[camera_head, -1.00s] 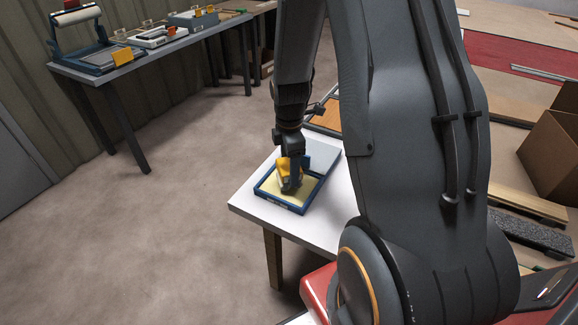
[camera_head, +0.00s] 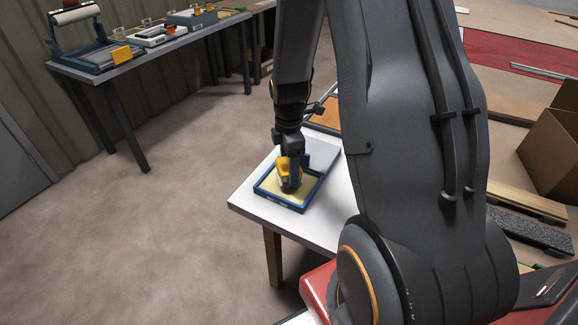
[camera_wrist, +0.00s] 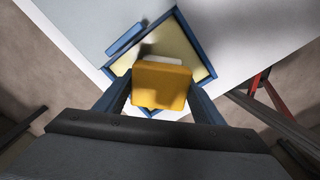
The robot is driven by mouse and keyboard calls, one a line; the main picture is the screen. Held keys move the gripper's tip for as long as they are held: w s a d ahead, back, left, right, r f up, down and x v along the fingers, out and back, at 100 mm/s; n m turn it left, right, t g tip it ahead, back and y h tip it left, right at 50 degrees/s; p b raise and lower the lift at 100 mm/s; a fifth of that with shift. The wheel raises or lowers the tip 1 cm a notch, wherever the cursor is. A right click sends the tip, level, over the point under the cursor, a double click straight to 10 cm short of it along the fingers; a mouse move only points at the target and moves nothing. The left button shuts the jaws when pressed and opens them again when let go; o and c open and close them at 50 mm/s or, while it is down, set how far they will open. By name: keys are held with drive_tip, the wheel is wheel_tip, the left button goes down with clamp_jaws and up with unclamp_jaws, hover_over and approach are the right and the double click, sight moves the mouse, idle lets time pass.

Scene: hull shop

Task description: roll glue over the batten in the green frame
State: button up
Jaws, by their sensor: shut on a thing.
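My gripper (camera_head: 289,160) is shut on a yellow-orange tool handle (camera_wrist: 160,84). It points down over a blue-rimmed tray (camera_head: 279,203) holding a pale yellow layer (camera_head: 275,190). In the wrist view the handle sits between both fingers. A whitish part (camera_wrist: 164,60), perhaps the roller, shows just beyond it, over the pale yellow. I cannot tell whether it touches the layer. The tray's blue rim (camera_wrist: 197,42) also shows in the wrist view. I cannot make out a green frame or its batten.
The tray stands on a white table (camera_head: 250,212) with a grey panel (camera_head: 317,152) behind it. A cardboard box (camera_head: 552,150) and boards lie at right. The floor at left is clear.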

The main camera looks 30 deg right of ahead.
drive_tip(key=shift+f, duration=0.4)
idle(1.7)
drive_tip(key=shift+r+p, duration=2.95)
drive_tip(key=shift+r, duration=0.6)
